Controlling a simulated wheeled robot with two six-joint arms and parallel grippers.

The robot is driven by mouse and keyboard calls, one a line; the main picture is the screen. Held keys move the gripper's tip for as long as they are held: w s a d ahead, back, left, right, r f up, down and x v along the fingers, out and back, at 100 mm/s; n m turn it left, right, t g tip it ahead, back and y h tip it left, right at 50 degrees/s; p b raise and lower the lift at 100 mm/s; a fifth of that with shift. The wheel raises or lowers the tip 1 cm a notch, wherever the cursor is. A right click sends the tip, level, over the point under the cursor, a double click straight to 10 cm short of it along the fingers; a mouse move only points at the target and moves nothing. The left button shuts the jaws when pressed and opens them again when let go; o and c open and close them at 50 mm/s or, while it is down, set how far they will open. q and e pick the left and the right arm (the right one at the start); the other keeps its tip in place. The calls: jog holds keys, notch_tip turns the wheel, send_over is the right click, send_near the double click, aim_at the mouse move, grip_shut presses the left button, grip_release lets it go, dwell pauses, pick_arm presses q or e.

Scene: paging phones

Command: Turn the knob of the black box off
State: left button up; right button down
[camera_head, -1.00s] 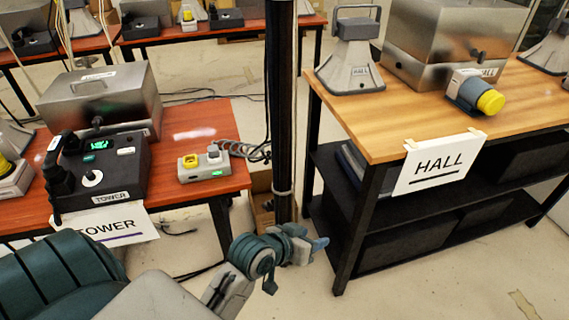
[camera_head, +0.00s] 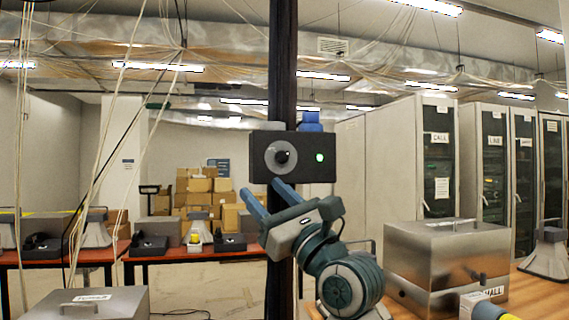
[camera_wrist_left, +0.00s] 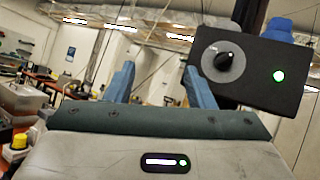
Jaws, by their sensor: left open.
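The black box (camera_head: 293,157) is mounted on a dark upright post in the middle of the head view. Its face has a dark round knob (camera_head: 281,157) on a grey disc, and a lit green light (camera_head: 319,157) to the right. My left gripper (camera_head: 264,193) is open and empty, with blue fingers pointing up just below and left of the box. In the left wrist view, the knob (camera_wrist_left: 224,61) is right of both fingers, and the right finger overlaps the box's lower left corner. I cannot tell whether they touch.
The post (camera_head: 282,92) rises behind my left arm. A metal case (camera_head: 447,262) stands on the wooden table at right. Red tables (camera_head: 150,258) with phones stand at left, with cardboard boxes (camera_head: 200,190) behind. Thin cables hang at left.

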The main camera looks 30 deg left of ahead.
pick_arm(q)
notch_tip(320, 180, up, 3)
jog(key=w+n+t+h, duration=0.1)
jog(key=t+h, duration=0.2)
jog(key=h, duration=0.1)
jog(key=m+t+h+p, duration=0.1)
jog(key=t+h+p, duration=0.45)
jog(key=p, duration=1.05)
send_near(282, 155)
notch_tip(282, 155, up, 2)
jog(key=g+h, duration=0.1)
jog(key=shift+g, duration=0.25)
jog(key=p+x, duration=0.7)
jog(key=shift+w+f, duration=0.15)
jog(key=shift+w+a+f+p, duration=0.15)
jog(key=shift+w+a+p, duration=0.25)
jog(key=shift+p, duration=0.05)
